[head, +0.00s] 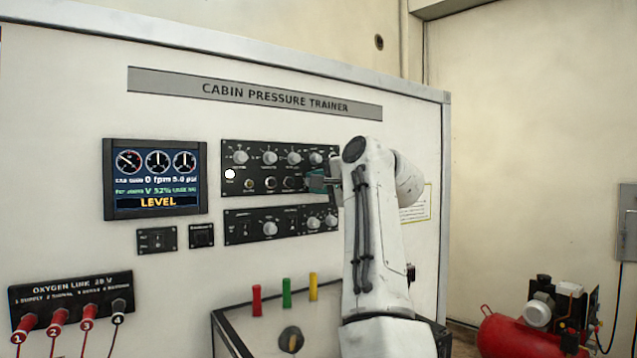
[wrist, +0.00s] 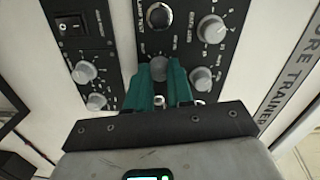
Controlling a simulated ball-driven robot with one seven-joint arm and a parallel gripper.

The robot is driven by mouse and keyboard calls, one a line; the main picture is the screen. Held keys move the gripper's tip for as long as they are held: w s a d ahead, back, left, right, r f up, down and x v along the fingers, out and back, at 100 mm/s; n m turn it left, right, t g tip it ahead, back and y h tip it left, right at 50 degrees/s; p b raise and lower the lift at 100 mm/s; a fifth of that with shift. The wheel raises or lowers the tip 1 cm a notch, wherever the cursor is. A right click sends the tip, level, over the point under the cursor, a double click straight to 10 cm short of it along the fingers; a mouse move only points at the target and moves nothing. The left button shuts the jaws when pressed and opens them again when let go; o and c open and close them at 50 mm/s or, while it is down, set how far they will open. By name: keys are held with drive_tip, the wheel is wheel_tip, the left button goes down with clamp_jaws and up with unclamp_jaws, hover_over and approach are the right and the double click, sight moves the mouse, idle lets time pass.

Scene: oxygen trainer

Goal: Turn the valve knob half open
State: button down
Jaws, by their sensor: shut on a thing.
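The grey valve knob (wrist: 160,67) shows between the green fingertips of my gripper (wrist: 160,78) in the wrist view. My gripper is shut on it, one finger on each side. In the head view my gripper (head: 318,182) is at the lower right of the upper black control panel (head: 230,160), and the fingers and arm hide the held knob there. The display (head: 155,178) at the left shows dials, small text that seems to read V 52%, and the word LEVEL.
Other knobs sit close around the held one, such as a grey knob (wrist: 203,78) beside it. A lower black panel (head: 255,229) is just below. Red, green and yellow levers (head: 286,292) stand on a console below. A red compressor (head: 515,335) is on the right.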

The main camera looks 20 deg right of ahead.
drive_tip(key=shift+f, duration=0.1)
drive_tip(key=c, duration=1)
unclamp_jaws()
drive_tip(key=b+v, duration=0.5)
drive_tip(key=v, duration=0.5)
drive_tip(key=shift+s+d, duration=0.25)
drive_tip(key=shift+s, duration=0.1)
